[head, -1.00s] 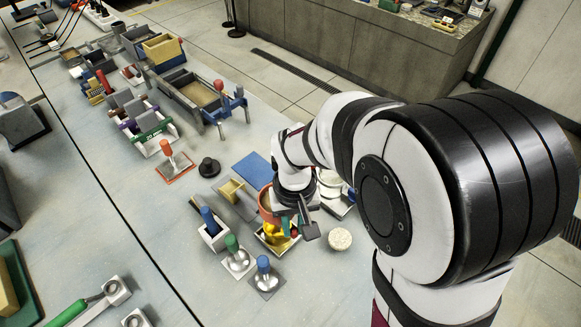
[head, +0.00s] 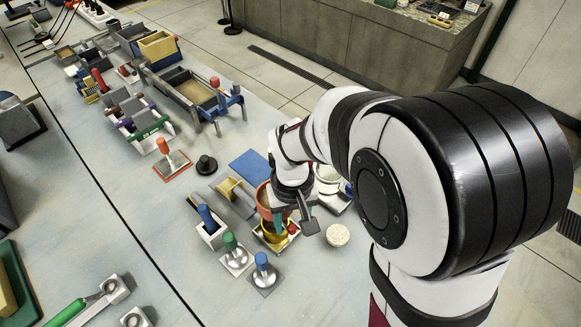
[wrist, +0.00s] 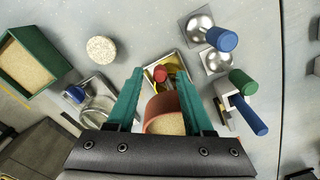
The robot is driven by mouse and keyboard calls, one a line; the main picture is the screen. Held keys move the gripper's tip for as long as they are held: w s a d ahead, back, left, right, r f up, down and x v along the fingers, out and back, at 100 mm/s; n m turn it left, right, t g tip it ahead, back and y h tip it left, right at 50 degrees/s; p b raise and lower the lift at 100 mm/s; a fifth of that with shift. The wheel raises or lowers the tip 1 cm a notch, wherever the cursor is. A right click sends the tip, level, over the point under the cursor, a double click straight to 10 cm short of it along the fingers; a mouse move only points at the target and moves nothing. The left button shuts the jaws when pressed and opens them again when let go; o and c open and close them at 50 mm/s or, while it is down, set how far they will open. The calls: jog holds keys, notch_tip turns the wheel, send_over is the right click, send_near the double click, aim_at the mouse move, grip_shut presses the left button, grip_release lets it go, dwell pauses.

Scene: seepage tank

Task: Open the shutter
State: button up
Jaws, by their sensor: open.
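My gripper (wrist: 160,76) is open and points down over a small cluster of parts. In the wrist view a red knob (wrist: 160,74) lies between its two teal fingertips. A reddish-orange pot of sand (wrist: 165,118) sits between the fingers nearer the palm; I cannot tell whether they touch it. The pot also shows in the head view (head: 264,195), beside my gripper (head: 284,217). Below it is a yellow part (head: 274,229) over a square tray (head: 260,246). No part is clearly recognisable as the shutter; it may be the part with the red knob, partly hidden by my gripper.
Blue-handled (head: 262,262) and green-handled (head: 231,241) tools and a blue-handled holder (head: 206,216) stand close by. A round pale disc (head: 338,235) lies to the right. A blue plate (head: 250,165) lies behind.

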notch_tip(320, 180, up, 16)
jog(key=s+d+f+m+y, duration=0.1)
jog(key=s+d+f+m, duration=0.1)
jog(key=s, duration=0.6)
jog(key=s+d+f+m, duration=0.3)
jog(key=s+f+m, duration=0.1)
jog(key=s, duration=0.5)
jog(key=shift+s+d+f+m+y, duration=0.2)
jog(key=shift+f+m+y, duration=0.2)
jog(key=shift+m, duration=0.5)
